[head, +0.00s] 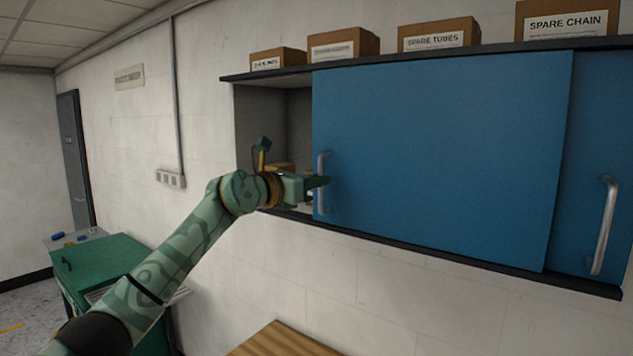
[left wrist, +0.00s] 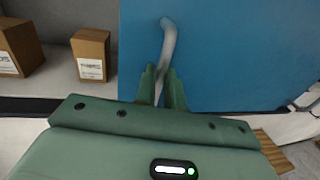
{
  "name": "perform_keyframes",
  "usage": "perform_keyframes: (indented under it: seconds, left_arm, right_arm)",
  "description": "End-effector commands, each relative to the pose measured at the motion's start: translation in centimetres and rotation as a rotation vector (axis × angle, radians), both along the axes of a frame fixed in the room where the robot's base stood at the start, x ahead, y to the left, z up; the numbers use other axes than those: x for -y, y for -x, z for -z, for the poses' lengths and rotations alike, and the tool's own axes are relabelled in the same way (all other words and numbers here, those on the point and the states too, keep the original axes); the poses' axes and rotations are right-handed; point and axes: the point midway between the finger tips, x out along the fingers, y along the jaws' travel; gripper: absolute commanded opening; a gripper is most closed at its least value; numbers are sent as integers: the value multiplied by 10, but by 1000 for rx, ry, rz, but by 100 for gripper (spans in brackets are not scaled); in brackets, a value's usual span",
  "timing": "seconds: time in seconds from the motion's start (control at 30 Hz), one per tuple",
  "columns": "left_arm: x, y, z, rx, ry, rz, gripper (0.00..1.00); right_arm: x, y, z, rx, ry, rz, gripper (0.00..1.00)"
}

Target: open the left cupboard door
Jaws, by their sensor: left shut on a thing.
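The wall cupboard has two blue sliding doors. The left door (head: 440,150) stands partly slid to the right, leaving a gap at the cupboard's left end where the grey inside shows. Its metal bar handle (head: 321,165) is upright near the door's left edge. My left gripper (head: 322,182) is shut on this handle. In the left wrist view the fingers (left wrist: 162,90) close around the handle (left wrist: 168,45), in front of the blue door (left wrist: 240,60). The right door (head: 595,150) shows at the far right, partly behind the left door, with its own handle (head: 603,225). My right gripper is not in view.
Small cardboard boxes (left wrist: 91,55) stand inside the open part. Several labelled boxes (head: 438,35) stand on the cupboard top. A green cabinet (head: 105,265) is below left, and a wooden surface (head: 282,341) is below the cupboard.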

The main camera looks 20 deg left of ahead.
Motion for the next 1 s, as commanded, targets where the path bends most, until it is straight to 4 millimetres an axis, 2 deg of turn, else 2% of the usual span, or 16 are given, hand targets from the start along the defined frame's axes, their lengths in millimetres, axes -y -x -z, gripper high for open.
perform_keyframes:
  seconds: [0.47, 0.5, 0.57, 0.87, 1.0]
  left_arm:
    - [0, 0, -1, 3, 1, 0, 0]
    - [0, 0, -1, 3, 1, 0, 19]
    - [0, 0, -1, 3, 1, 0, 32]
    - [-1, 1, -1, 3, 1, -1, 32]
    - [-10, 14, 1, 6, -1, -1, 32]
  right_arm:
    - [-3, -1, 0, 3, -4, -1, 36]
    - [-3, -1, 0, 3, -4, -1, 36]
    - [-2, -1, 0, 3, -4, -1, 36]
    - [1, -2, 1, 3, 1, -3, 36]
    - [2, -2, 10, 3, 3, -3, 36]
